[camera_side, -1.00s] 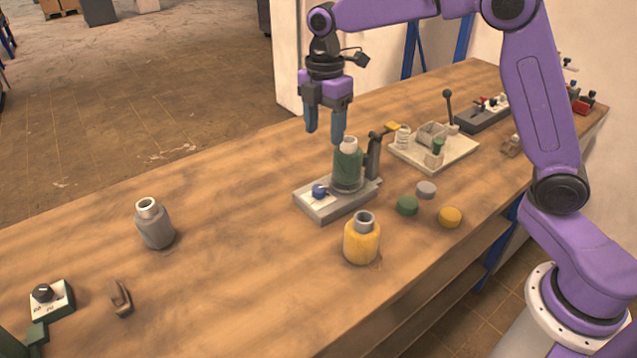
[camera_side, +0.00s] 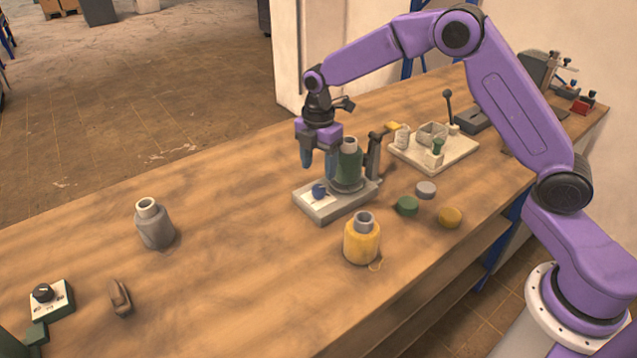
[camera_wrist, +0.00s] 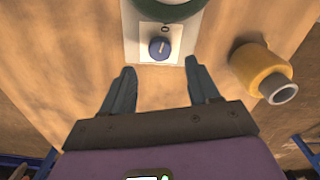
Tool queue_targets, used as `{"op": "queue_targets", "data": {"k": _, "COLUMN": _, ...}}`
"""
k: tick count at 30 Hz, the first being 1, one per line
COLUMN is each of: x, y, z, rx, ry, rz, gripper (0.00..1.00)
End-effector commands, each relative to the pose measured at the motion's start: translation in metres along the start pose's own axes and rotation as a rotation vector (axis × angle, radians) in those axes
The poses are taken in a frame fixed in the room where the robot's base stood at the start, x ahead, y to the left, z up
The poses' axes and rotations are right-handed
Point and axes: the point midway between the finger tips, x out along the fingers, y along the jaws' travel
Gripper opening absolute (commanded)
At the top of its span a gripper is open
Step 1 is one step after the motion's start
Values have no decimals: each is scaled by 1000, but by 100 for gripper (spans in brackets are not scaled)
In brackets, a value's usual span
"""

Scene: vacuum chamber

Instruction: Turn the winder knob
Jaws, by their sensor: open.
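The blue winder knob (camera_side: 319,191) sits on the white plate at the left end of a grey base (camera_side: 330,214). A green bottle (camera_side: 349,164) with a pale neck stands upright on the base, to the right of the knob. My gripper (camera_side: 318,172) is open and points down just above the knob, apart from it, with nothing between its fingers. In the wrist view the knob (camera_wrist: 159,47) shows beyond and between the open fingertips (camera_wrist: 160,66), with a light line across its face.
A yellow bottle (camera_side: 361,238) stands in front of the base, also in the wrist view (camera_wrist: 262,72). Green (camera_side: 407,206), grey (camera_side: 426,190) and yellow (camera_side: 450,217) caps lie to the right. A grey bottle (camera_side: 155,224) is left. The table between is clear.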

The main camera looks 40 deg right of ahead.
Motion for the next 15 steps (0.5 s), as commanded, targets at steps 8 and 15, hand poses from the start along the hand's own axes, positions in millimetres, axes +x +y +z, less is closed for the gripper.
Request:
{"op": "queue_targets", "data": {"k": 8, "x": 45, "y": 0, "z": 0, "rx": 0, "ry": 0, "rz": -3, "gripper": 60}}
{"op": "queue_targets", "data": {"k": 15, "x": 59, "y": 0, "z": 0, "rx": 0, "ry": 0, "rz": -1, "gripper": 60}}
